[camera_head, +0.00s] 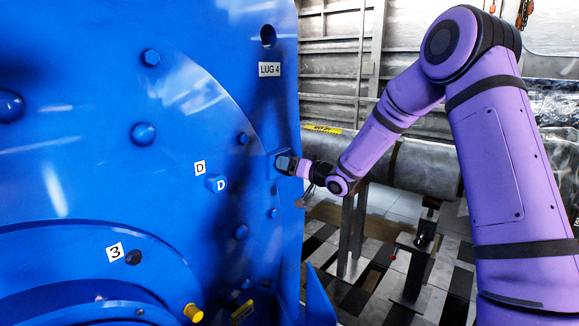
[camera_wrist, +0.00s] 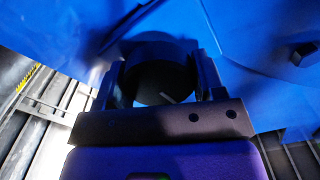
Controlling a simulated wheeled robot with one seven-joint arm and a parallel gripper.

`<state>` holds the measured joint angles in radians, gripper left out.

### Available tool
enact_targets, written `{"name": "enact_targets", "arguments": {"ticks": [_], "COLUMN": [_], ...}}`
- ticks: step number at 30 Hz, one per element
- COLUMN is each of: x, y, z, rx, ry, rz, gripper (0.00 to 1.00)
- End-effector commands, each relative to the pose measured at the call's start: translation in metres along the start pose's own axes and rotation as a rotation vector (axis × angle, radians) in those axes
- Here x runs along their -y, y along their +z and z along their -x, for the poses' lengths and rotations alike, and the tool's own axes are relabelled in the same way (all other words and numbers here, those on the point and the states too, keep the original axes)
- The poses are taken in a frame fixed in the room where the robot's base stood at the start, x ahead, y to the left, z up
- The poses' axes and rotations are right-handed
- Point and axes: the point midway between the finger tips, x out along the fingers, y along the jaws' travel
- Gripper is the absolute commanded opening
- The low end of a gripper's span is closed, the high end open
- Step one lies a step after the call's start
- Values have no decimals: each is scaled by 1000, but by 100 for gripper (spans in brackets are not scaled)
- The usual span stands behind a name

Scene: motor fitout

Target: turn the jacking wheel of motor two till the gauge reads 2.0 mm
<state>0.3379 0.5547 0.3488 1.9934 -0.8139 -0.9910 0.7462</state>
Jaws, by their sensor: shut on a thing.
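The big blue motor (camera_head: 90,190) fills the left of the head view. My gripper (camera_head: 287,163) is at its right edge, below the LUG 4 label. In the wrist view my gripper (camera_wrist: 160,72) has its two fingers on either side of a dark round thing, which I take to be the jacking wheel (camera_wrist: 165,82). The gripper is shut on it. A pale mark shows on the wheel's face. The wheel is hard to make out in the head view. I see no gauge or reading in either view.
The motor face carries a D label (camera_head: 200,168), a 3 label (camera_head: 115,252), a LUG 4 label (camera_head: 269,69), several bolt heads and a yellow plug (camera_head: 193,313). A large grey pipe (camera_head: 425,165) and metal stands (camera_head: 412,262) are behind my arm.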

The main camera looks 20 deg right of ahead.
Motion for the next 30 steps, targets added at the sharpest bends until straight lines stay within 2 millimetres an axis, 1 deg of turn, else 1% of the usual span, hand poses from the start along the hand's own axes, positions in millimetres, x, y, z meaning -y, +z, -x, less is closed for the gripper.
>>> {"name": "enact_targets", "arguments": {"ticks": [8, 21, 30], "x": [1, 2, 2], "y": [0, 0, 1], "z": [0, 0, 0], "rx": [0, 0, 1], "ry": [0, 0, 1], "rz": [139, 504, 683], "gripper": [39, 39, 39]}}
